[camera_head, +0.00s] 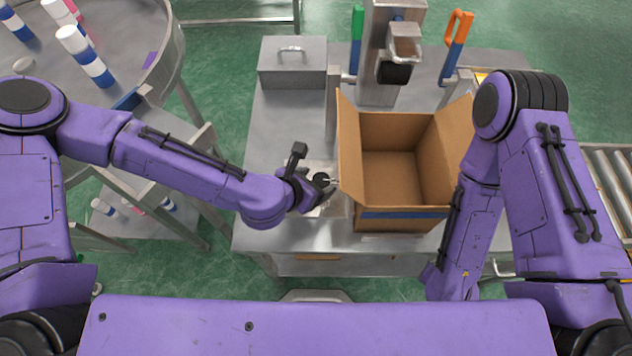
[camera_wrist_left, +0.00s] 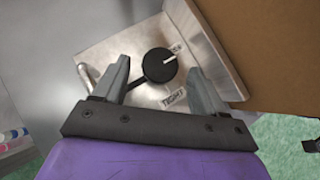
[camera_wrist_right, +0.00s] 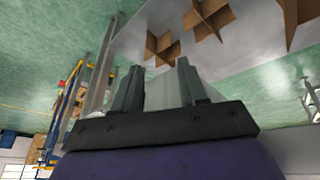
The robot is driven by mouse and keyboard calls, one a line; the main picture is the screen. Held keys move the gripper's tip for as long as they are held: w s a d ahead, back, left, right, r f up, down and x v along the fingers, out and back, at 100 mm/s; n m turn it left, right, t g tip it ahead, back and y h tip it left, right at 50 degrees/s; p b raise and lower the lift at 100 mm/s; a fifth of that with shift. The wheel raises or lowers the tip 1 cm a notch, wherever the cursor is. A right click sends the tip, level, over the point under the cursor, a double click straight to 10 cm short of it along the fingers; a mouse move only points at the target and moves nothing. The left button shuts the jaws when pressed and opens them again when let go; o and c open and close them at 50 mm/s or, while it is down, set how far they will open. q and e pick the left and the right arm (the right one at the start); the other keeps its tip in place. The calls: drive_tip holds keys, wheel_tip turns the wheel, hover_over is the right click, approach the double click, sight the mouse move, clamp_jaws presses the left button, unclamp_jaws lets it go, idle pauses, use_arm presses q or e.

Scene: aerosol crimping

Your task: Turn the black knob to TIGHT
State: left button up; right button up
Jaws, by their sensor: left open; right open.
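The black knob (camera_wrist_left: 160,66) sits on a metal plate (camera_wrist_left: 110,50) in the left wrist view. Its white pointer mark aims up and right, towards a small label too blurred to read. The TIGHT label (camera_wrist_left: 174,98) is below the knob, to its lower right. My left gripper (camera_wrist_left: 158,70) is open, with one finger on each side of the knob; I cannot tell whether they touch it. In the head view the left gripper (camera_head: 318,186) is at the plate left of the box. My right gripper (camera_wrist_right: 158,72) is open and empty in its wrist view; the head view hides its fingers.
An open cardboard box (camera_head: 390,212) stands on the steel table (camera_head: 270,150) just right of the knob. A steel box with a handle (camera_head: 292,70) and a machine column (camera_head: 378,30) stand behind. A round table (camera_head: 130,60) with cans is at left, rollers (camera_head: 610,170) at right.

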use_arm(q)
drive_tip(key=shift+w+d+f, duration=0.15)
drive_tip(key=shift+f, duration=0.15)
drive_tip(key=c, duration=1.1)
drive_tip(key=shift+o, duration=0.2)
